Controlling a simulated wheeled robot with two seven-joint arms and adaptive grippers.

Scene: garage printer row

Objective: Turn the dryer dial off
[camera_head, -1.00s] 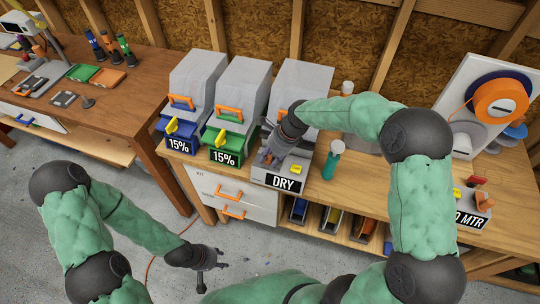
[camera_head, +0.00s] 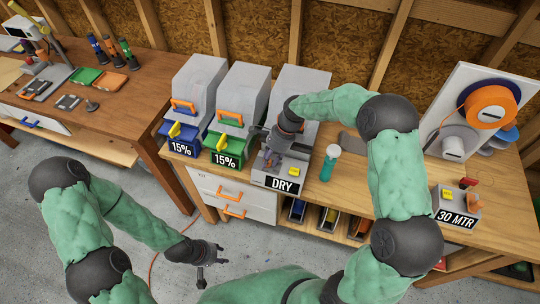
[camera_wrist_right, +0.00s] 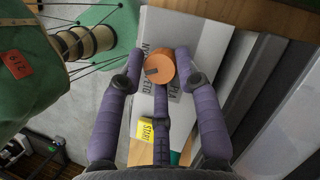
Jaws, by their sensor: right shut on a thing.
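The dryer (camera_head: 288,186), a grey unit labelled DRY, stands on the wooden bench near the middle of the head view. Its round orange dial (camera_wrist_right: 160,70) has a dark mark on its face in the right wrist view. My right gripper (camera_wrist_right: 160,64) is shut on the dial, its purple fingers around the rim. In the head view the right gripper (camera_head: 272,156) is over the dryer's front and hides the dial. A yellow START button (camera_wrist_right: 146,129) is beside the dial. My left gripper (camera_head: 217,262) hangs empty over the floor, its fingers apart.
Two grey units labelled 15%, with a blue front (camera_head: 181,138) and a green front (camera_head: 226,146), stand left of the dryer. A teal-bodied bottle (camera_head: 328,164) stands close on its right. A 30 MTR box (camera_head: 456,208) is further right.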

